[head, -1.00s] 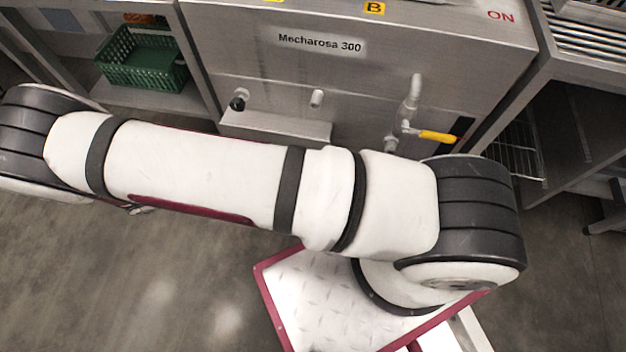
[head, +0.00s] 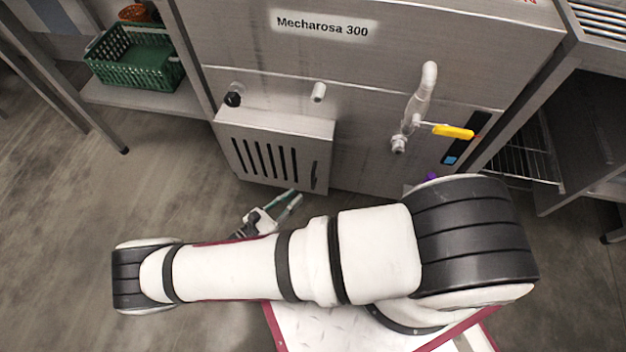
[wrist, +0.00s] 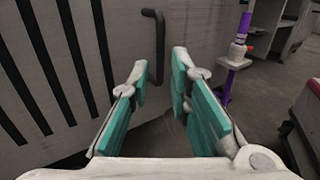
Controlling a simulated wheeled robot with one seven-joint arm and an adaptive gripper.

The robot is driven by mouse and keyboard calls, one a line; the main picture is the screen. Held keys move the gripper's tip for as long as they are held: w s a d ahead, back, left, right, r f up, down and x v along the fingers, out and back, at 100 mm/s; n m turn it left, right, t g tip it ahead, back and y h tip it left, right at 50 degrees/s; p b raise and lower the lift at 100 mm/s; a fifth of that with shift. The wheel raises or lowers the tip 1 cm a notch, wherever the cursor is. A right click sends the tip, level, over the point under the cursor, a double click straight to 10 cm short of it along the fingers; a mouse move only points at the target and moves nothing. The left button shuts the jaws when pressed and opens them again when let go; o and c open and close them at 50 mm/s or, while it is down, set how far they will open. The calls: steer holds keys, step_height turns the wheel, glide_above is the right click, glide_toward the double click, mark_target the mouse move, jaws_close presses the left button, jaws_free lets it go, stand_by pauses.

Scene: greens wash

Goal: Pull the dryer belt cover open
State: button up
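The dryer belt cover is most likely the louvred metal box (head: 290,130) low on the front of the Mecharosa 300 machine; it looks shut. Its slotted face (wrist: 90,20) fills the left of the wrist view. A dark upright bar handle (head: 314,174) is on its right side, and it also shows in the wrist view (wrist: 160,45). My gripper (head: 289,198) is in front of the box, just below its lower edge in the head view. In the wrist view the teal-padded fingers (wrist: 158,85) are apart, with the handle beyond the gap and nothing between them.
A green crate (head: 135,60) sits on a shelf at left. A purple post (wrist: 240,40) stands right of the fingers. The floor at left is clear.

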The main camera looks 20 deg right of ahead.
mark_target(312, 182)
steer(key=b+x, duration=0.1)
steer(key=x, duration=0.7)
steer(key=shift+w+d, duration=0.15)
steer(key=shift+d, duration=0.25)
steer(key=shift+c, duration=0.3)
jaws_close()
